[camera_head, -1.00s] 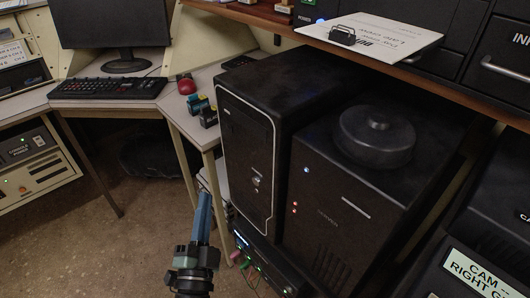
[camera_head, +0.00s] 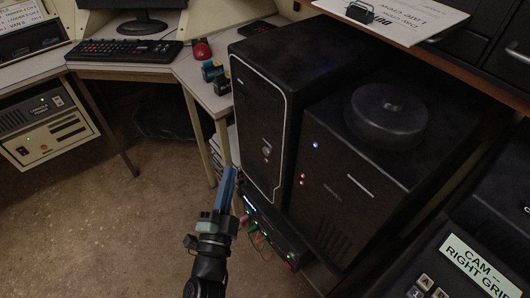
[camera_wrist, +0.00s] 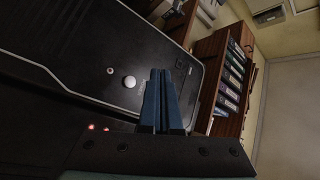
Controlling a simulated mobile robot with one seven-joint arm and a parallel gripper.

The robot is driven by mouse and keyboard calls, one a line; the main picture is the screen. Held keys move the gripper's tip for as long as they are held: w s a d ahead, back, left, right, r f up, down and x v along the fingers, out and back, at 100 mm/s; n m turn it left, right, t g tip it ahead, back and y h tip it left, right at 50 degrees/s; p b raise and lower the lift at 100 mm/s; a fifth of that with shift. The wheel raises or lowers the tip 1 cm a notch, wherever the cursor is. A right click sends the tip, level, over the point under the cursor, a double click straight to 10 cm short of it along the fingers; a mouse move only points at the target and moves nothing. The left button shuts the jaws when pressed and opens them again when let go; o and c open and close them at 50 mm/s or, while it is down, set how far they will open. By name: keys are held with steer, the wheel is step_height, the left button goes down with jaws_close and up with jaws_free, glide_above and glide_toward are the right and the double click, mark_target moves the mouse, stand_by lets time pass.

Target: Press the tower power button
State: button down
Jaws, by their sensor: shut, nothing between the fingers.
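The black tower (camera_head: 258,105) with a silver-edged front stands at the right end of the desk. Its round silver power button (camera_head: 267,151) is on the lower part of the front panel. My gripper (camera_head: 229,170) has blue fingers held together and empty. In the head view, the fingertips are left of and slightly below the button. In the wrist view, my gripper (camera_wrist: 160,75) is just right of the button. I cannot tell the exact gap, but I see no contact.
A second black box (camera_head: 340,180) with small blue and red lights stands right of the tower, with a round black lid-like disc (camera_head: 385,113) on top. A low unit with cables (camera_head: 270,236) lies below. Open floor (camera_head: 120,235) is at left.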

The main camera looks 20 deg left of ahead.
steer(key=w+d+b, duration=0.2)
steer(key=w+d, duration=0.2)
steer(key=w, duration=0.1)
steer(key=shift+b, duration=0.4)
steer(key=shift+w, duration=0.15)
stand_by(1.6)
steer(key=shift+w+d, duration=0.25)
steer(key=shift+w, duration=0.05)
steer(key=shift+w+d+b, duration=0.3)
steer(key=shift+b, duration=0.15)
stand_by(0.8)
steer(key=shift+s+a, duration=0.1)
steer(key=shift+s, duration=0.05)
steer(key=shift+s+a+p, duration=0.4)
steer(key=shift+s+p, duration=0.1)
steer(key=shift+p, duration=0.05)
steer(key=shift+s+a+p, duration=0.7)
steer(key=shift+s+a, duration=0.1)
steer(key=shift+s, duration=0.2)
steer(key=shift+s+a+p, duration=0.7)
steer(key=shift+s+a, duration=0.05)
steer(key=shift+s, duration=0.25)
